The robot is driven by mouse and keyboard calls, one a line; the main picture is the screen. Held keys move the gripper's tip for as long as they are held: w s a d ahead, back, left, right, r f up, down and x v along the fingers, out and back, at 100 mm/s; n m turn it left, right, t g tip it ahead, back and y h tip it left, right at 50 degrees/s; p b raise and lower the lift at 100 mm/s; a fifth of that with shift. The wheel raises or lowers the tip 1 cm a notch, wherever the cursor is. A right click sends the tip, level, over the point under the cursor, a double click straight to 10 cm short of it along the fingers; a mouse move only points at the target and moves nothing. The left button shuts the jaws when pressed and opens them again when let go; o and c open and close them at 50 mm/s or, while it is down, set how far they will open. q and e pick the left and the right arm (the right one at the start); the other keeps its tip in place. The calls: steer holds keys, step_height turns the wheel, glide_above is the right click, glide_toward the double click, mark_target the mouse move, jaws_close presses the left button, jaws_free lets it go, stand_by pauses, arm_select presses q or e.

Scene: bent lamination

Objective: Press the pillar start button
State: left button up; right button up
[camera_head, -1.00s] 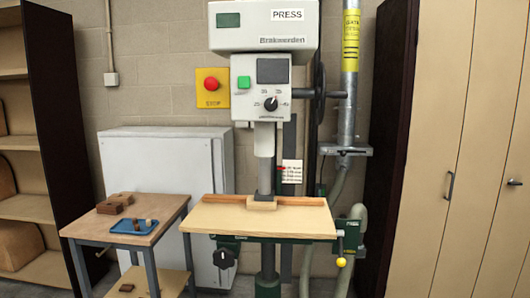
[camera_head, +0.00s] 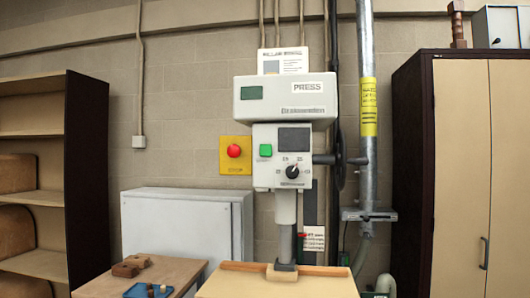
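The press head (camera_head: 300,113), labelled PRESS, is above the panel. A red mushroom stop button (camera_head: 234,151) on a yellow plate (camera_head: 230,169) is on the wall just left of the panel. Neither of my grippers is in view.
The wooden press table (camera_head: 275,286) is at the bottom centre. A side table (camera_head: 175,271) with brown blocks (camera_head: 125,270) and a blue tray (camera_head: 138,292) stands left of it. A white cabinet (camera_head: 180,225) is behind. Shelves (camera_head: 85,180) and a tall cupboard (camera_head: 460,180) flank the press.

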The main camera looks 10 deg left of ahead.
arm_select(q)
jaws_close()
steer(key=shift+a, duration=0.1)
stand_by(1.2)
